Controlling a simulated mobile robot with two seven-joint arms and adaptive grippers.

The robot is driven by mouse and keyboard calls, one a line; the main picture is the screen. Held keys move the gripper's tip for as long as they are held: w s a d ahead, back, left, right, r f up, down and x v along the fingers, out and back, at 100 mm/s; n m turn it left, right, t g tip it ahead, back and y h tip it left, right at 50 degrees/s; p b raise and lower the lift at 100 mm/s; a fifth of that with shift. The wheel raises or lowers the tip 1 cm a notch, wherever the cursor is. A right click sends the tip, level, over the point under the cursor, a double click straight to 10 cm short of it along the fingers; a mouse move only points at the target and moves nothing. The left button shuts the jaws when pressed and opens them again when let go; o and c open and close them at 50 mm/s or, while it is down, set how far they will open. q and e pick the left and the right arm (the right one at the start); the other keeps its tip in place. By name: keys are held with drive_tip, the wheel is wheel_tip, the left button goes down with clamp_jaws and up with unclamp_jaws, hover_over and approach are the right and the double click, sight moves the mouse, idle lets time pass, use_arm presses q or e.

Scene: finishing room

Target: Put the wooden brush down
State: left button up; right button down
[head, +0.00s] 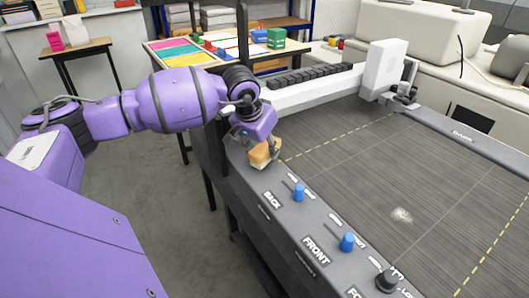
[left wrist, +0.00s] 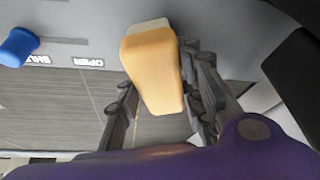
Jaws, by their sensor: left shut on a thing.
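The wooden brush (head: 262,152) shows as an orange-tan block with a paler strip, at the back left corner of the grey machine's front rail (head: 236,157). My left gripper (head: 256,138) is above it, shut on it. In the left wrist view the brush (left wrist: 153,72) lies between the two fingers (left wrist: 160,95), its pale end at the top against the grey rail. I cannot tell whether the brush touches the rail. My right gripper is not in view.
Blue knobs (head: 298,193) (head: 347,242) and a black knob (head: 387,281) stand along the rail. The dark machine bed (head: 380,170) is mostly bare, with a pale patch (head: 402,215). A white gantry (head: 310,92) crosses behind. A table with coloured sheets (head: 185,55) stands farther back.

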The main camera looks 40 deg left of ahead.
use_arm(q)
drive_tip(key=shift+f, duration=0.8)
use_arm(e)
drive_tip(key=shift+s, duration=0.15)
use_arm(q)
drive_tip(key=shift+f, duration=0.1)
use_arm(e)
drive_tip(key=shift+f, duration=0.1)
use_arm(q)
drive_tip(key=shift+f, duration=0.2)
drive_tip(key=o, duration=1.1)
drive_tip(key=shift+r, duration=0.1)
drive_tip(key=shift+o, duration=1.1)
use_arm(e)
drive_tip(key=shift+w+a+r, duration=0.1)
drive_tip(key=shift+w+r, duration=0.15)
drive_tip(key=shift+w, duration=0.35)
